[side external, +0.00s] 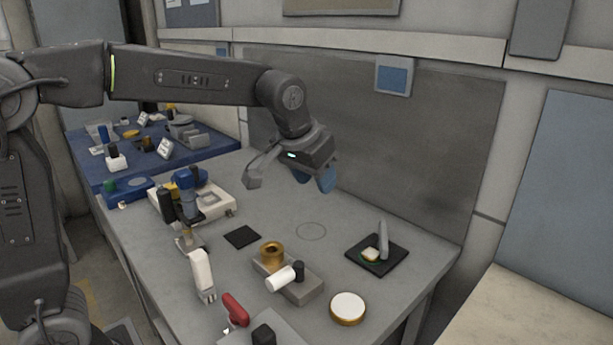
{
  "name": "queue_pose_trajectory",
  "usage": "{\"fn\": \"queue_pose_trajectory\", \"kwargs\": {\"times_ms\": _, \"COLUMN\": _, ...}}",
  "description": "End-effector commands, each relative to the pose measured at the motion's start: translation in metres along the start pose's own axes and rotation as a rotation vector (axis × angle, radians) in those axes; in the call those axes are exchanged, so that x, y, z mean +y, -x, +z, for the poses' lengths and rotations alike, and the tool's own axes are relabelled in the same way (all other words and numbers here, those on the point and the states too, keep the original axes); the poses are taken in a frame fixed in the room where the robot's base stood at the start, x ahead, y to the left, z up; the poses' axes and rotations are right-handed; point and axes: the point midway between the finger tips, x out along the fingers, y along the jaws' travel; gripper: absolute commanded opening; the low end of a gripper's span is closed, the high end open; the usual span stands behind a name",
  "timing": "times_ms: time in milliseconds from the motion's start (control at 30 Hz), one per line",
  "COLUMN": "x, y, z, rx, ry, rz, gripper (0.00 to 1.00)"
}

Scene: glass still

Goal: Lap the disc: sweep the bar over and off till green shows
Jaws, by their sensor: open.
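My gripper (314,180) hangs over the back middle of the bench, open, with blue fingertips and nothing seen between them. It is well above the surface and apart from everything on it. To its lower right is a black square plate (393,264). On the plate is a small cream piece (370,254) with a thin green edge or ring around it. A grey bar (383,240) stands nearly upright beside the cream piece. A round white-topped disc (347,307) with a brass-coloured rim lies near the front edge. I cannot tell which disc the task names.
A grey block with a brass ring (272,252) and a white cylinder (281,279) stands in the middle. A white-handled tool (202,271), a red handle (235,309) and a dark square pad (242,237) are nearby. A blue-topped bench (117,178) holds clutter at left. Bench around a drawn circle (311,231) is clear.

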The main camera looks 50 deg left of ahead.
Motion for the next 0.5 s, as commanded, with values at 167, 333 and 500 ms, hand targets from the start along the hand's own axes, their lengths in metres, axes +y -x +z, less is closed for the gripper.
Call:
{"fn": "queue_pose_trajectory", "kwargs": {"times_ms": 167, "x": -0.0049, "y": 0.0078, "z": 0.0107, "rx": 0.006, "ry": -0.022, "rz": 0.009, "gripper": 0.45}}
{"fn": "queue_pose_trajectory", "kwargs": {"times_ms": 333, "x": -0.0059, "y": 0.0090, "z": 0.0132, "rx": 0.007, "ry": -0.027, "rz": 0.011, "gripper": 0.45}}
{"fn": "queue_pose_trajectory", "kwargs": {"times_ms": 500, "x": -0.0058, "y": 0.0089, "z": 0.0130, "rx": 0.007, "ry": -0.027, "rz": 0.011, "gripper": 0.45}}
